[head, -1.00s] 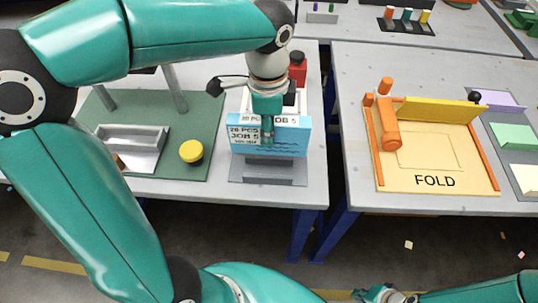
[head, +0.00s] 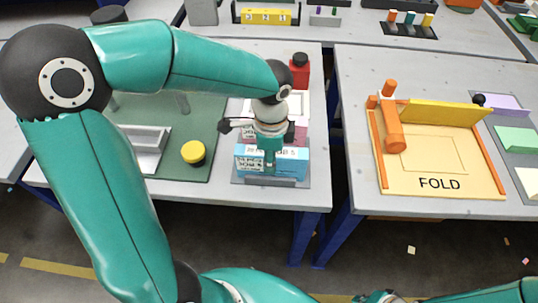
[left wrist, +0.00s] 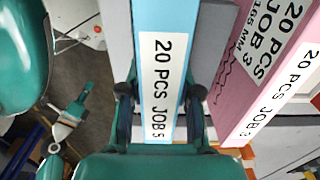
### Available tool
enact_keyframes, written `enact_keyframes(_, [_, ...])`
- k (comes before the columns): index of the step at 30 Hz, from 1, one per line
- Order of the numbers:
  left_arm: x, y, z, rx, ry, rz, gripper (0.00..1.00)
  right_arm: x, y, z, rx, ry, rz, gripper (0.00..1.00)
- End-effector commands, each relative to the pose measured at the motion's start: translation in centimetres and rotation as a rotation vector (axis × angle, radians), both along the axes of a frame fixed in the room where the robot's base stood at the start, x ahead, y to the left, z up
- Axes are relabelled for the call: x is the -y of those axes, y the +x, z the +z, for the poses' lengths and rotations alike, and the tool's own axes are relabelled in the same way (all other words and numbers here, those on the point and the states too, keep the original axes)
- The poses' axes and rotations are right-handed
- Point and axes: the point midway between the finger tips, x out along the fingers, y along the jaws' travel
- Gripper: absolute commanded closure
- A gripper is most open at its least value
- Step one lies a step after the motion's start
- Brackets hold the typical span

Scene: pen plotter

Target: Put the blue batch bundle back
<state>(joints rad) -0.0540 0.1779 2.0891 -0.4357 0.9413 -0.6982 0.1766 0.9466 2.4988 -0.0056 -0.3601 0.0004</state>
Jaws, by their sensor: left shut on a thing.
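The blue batch bundle (head: 296,163), with a white label, stands upright in the grey rack (head: 302,181) on the left table. The rack's front lip hides its lower part. My left gripper (head: 268,165) is above it and shut on its top part. In the left wrist view the blue bundle (left wrist: 158,30) reads "20 PCS JOB 5", with a finger on each side. A pink bundle (left wrist: 245,75) marked "JOB 3" stands beside it, behind it in the head view. My right gripper (head: 385,297) is only partly in view at the bottom edge.
A red bottle (head: 300,72) stands behind the rack. A yellow button (head: 193,152) sits on the green board (head: 200,120) to the left. A folding jig (head: 440,184) marked FOLD lies on the right table, across a gap.

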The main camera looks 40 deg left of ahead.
Motion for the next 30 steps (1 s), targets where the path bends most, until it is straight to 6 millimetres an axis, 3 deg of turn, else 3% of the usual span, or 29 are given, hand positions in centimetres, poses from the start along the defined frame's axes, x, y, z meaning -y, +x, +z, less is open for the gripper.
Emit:
enact_keyframes(3, [0.0,0.0,-0.3,0.000,0.000,0.000,1.00,0.0,0.0,-0.3,0.000,0.000,0.000,1.00])
enact_keyframes(4, [0.0,0.0,-0.2,0.000,0.000,0.000,0.62,0.0,0.0,-0.2,0.000,0.000,0.000,1.00])
enact_keyframes(8, [0.0,0.0,-0.2,0.000,0.000,0.000,0.42,0.0,0.0,-0.2,0.000,0.000,0.000,1.00])
enact_keyframes(20, [0.0,0.0,0.4,0.001,0.000,0.001,0.42,0.0,0.0,0.1,0.000,0.000,0.000,1.00])
enact_keyframes(23, [0.0,0.1,1.5,0.003,-0.001,0.001,0.42,0.0,0.0,0.3,0.000,0.000,0.000,1.00])
enact_keyframes(30, [0.0,0.1,6.1,0.006,-0.001,0.000,0.42,0.0,0.0,0.9,0.000,0.000,0.000,1.00])
